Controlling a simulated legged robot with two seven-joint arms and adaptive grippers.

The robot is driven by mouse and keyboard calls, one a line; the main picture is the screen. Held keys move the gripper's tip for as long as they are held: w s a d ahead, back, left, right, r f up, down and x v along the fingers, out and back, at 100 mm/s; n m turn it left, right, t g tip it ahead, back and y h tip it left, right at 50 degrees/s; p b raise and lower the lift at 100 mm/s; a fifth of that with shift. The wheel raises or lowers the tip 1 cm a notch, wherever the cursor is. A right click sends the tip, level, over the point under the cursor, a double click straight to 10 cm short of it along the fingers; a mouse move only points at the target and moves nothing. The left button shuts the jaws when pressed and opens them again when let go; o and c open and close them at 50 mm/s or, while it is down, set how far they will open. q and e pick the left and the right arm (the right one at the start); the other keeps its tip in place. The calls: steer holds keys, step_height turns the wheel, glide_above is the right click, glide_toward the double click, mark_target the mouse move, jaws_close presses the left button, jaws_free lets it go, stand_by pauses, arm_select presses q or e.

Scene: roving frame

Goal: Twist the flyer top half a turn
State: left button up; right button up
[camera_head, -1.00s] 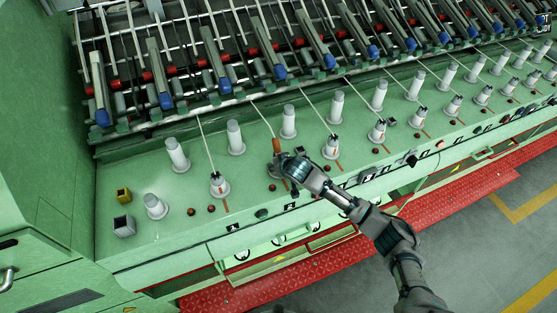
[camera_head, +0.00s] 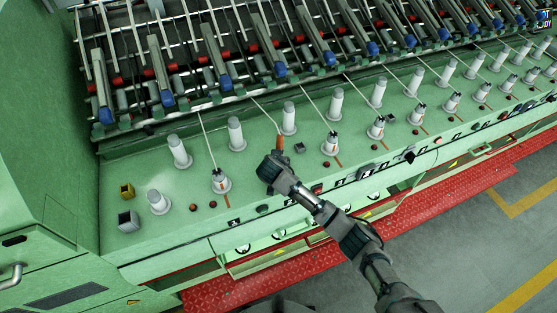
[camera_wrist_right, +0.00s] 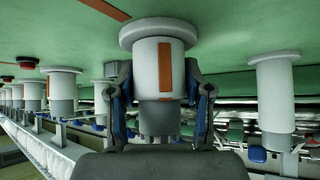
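The flyer top in the right wrist view is a dark grey cap (camera_wrist_right: 158,122) on a white cylinder (camera_wrist_right: 148,72) with an orange stripe. It hangs from the green panel, upside down in that picture. My right gripper (camera_wrist_right: 159,68) has one finger on each side of the flyer, very near its sides. Whether the fingers press on it I cannot tell.
Similar flyers stand along the green panel, one to the left (camera_head: 219,181) and one to the right (camera_head: 330,145). Taller white cylinders (camera_head: 236,134) stand behind them. Grey floor lies in front.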

steer(key=o, duration=0.8)
steer(key=shift+a+f, duration=0.1)
steer(key=n+y, duration=0.3)
steer(key=n, duration=0.1)
steer(key=n+y, duration=0.2)
steer(key=n, duration=0.1)
steer(key=shift+d+g, duration=0.25)
steer(key=shift+g, duration=0.15)
steer(key=n+g+y, duration=0.1)
steer(key=n+y, duration=0.1)
steer(key=shift+n, duration=0.3)
steer(key=n+g+b, duration=0.1)
steer(key=n+y, duration=0.1)
steer(key=n, duration=0.1)
steer(key=shift+a+f+g+y+b, duration=0.1)
steer(key=shift+a+g+y+b, duration=0.1)
steer(key=shift+g+y+b, duration=0.15)
